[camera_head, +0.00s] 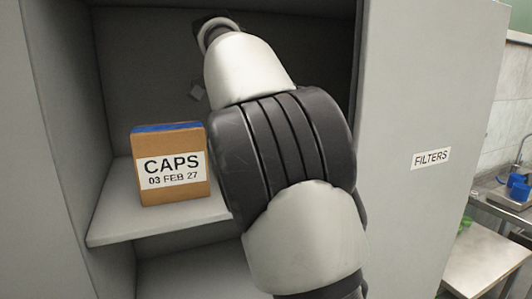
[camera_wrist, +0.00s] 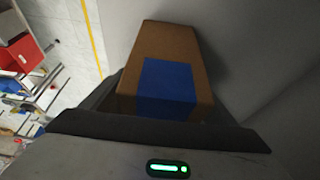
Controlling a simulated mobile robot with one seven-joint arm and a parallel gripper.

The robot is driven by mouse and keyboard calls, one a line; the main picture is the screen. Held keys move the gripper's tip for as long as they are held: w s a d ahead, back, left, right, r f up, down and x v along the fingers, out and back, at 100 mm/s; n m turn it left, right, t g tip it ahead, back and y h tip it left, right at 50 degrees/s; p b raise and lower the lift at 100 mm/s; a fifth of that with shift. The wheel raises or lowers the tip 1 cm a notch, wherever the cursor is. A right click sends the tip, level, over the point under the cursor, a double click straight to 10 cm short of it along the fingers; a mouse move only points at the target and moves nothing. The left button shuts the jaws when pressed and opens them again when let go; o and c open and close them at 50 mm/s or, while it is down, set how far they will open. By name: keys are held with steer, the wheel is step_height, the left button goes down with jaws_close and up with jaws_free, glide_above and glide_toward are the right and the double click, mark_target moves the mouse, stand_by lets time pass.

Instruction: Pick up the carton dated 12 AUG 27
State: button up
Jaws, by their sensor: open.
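A brown carton (camera_head: 171,166) with a blue top stands upright on the shelf in the head view. Its white label reads CAPS 03 FEB 27. No label reading 12 AUG 27 shows in either view. In the wrist view a brown carton (camera_wrist: 170,40) with a blue patch lies ahead of my gripper (camera_wrist: 172,98), between its dark fingers. No date shows on it there, and I cannot tell which carton it is. My gripper is open; contact with the carton cannot be made out. In the head view my arm hides the right part of the shelf.
The shelf (camera_head: 115,230) is inside a grey cabinet with side walls close by. A panel labelled FILTERS (camera_head: 431,158) stands to the right. Beyond it are a metal table (camera_head: 480,262) and a sink area with a blue item (camera_head: 518,187).

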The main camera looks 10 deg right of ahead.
steer(key=shift+w+d+f, duration=0.1)
steer(key=shift+d+f, duration=0.1)
steer(key=shift+f, duration=0.4)
steer(key=shift+r, duration=0.1)
steer(key=c, duration=1.4)
